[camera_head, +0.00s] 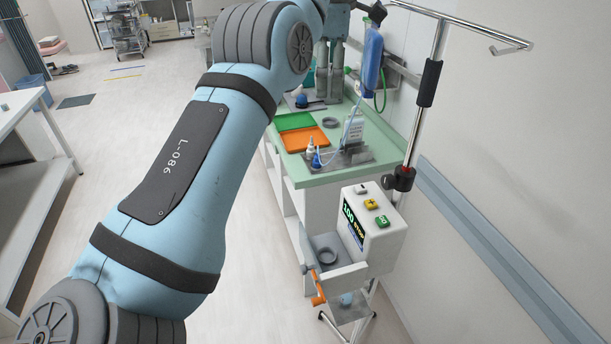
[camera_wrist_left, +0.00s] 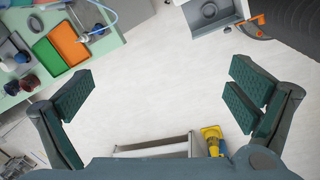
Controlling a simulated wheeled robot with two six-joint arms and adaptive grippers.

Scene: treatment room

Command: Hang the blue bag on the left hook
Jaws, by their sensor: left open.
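The blue bag (camera_head: 372,62) hangs upright above the green counter, near the left end of the pole's top bar. A thin tube runs down from it. The contact at its top is small and partly covered, so I cannot tell whether it is on the left hook. The pole's right hook (camera_head: 512,47) is bare. My left gripper (camera_head: 329,75) is just left of the bag, fingers pointing down, apart from it as far as I can see. In the left wrist view the gripper (camera_wrist_left: 157,100) is wide open with only floor between its fingers. My right gripper is not in view.
The pole (camera_head: 430,85) carries a white pump (camera_head: 376,235) with an open grey bin. The green counter (camera_head: 310,168) holds a green tray (camera_head: 295,121), an orange tray (camera_head: 305,139) and bottles. A wall rail (camera_head: 490,245) runs at right.

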